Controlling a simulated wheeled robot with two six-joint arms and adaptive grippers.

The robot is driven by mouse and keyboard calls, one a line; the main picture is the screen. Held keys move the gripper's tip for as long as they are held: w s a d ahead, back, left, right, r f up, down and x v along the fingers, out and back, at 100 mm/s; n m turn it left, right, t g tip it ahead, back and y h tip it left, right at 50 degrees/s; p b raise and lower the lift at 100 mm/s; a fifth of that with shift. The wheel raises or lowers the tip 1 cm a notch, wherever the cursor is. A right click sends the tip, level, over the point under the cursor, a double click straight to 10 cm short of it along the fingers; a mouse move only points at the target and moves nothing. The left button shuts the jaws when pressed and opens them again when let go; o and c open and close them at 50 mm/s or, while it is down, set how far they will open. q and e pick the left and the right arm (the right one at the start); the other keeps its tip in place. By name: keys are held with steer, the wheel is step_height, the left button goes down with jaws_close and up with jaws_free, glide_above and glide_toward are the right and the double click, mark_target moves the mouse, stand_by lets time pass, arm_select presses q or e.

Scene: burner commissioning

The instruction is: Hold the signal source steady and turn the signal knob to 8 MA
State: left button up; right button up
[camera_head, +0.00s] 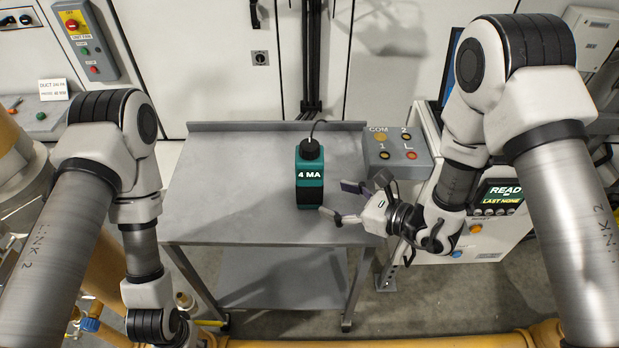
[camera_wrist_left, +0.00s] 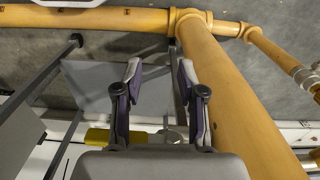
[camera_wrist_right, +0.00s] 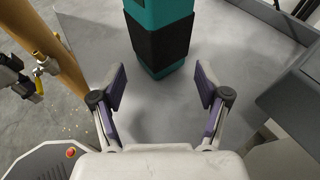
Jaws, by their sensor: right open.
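The signal source (camera_head: 310,178) is a teal and black box standing upright on the grey metal cart. Its display reads 4 MA. The black signal knob (camera_head: 311,149) sits on its top, with a cable rising behind it. My right gripper (camera_head: 331,200) is open, just right of the signal source and apart from it. In the right wrist view the lower part of the signal source (camera_wrist_right: 160,38) stands ahead of the open fingers (camera_wrist_right: 157,80); its knob is out of that view. My left gripper (camera_wrist_left: 163,82) is open and empty, away from the cart; its fingers are hidden in the head view.
The cart top (camera_head: 225,190) is clear left of the signal source. A grey terminal box (camera_head: 398,160) with COM, 1, 2 and L sits at the right. A white console's screen (camera_head: 501,196) reads READ, LAST NONE. Yellow pipes (camera_wrist_left: 225,85) run close beside my left gripper.

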mark_target(314, 193)
steer(key=x, duration=0.6)
steer(key=shift+w+a+f, duration=0.15)
steer(key=shift+w+a, duration=0.05)
jaws_close()
steer(key=shift+o, duration=0.8)
jaws_free()
